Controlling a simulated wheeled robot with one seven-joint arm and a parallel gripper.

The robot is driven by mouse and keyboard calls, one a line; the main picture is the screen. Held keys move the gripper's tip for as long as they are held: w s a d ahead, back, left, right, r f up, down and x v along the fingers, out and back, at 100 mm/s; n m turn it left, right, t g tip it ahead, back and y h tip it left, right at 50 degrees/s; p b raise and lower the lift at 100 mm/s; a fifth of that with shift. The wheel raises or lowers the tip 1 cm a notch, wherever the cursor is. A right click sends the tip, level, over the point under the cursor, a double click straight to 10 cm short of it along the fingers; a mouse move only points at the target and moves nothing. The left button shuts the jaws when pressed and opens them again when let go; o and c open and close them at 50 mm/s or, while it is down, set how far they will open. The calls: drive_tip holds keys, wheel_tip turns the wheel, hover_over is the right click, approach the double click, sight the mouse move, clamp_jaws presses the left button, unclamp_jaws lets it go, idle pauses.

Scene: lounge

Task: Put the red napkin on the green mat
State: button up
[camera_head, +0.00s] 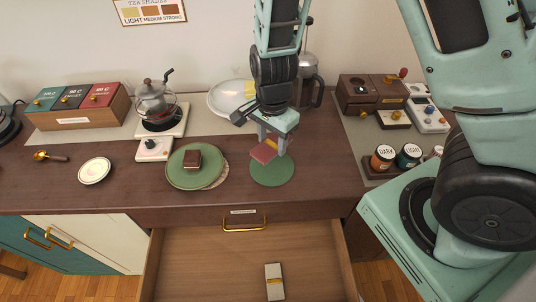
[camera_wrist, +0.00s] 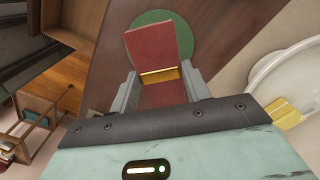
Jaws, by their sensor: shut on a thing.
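My gripper (camera_head: 271,146) is shut on the red napkin (camera_head: 263,151), a flat folded piece with a gold band. In the wrist view the napkin (camera_wrist: 153,45) sits between the two fingers (camera_wrist: 160,90) and extends beyond them. The round green mat (camera_head: 272,172) lies on the dark counter, right below the napkin in the head view. In the wrist view the mat (camera_wrist: 187,40) shows behind the napkin, which covers part of it. The napkin appears held above the mat; whether its lower edge touches cannot be told.
A green plate (camera_head: 185,178) with a brown block lies left of the mat. A white plate (camera_head: 226,98) stands behind. Jars (camera_head: 382,158) stand at right. An open drawer (camera_head: 205,262) juts out below the counter front, holding a pale banded item (camera_head: 274,284).

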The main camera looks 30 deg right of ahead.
sight(272, 166)
wheel_tip(272, 166, down, 7)
drive_tip(key=shift+f, duration=0.2)
drive_tip(key=shift+f, duration=0.1)
drive_tip(key=o, duration=1)
drive_tip(key=shift+c, duration=0.2)
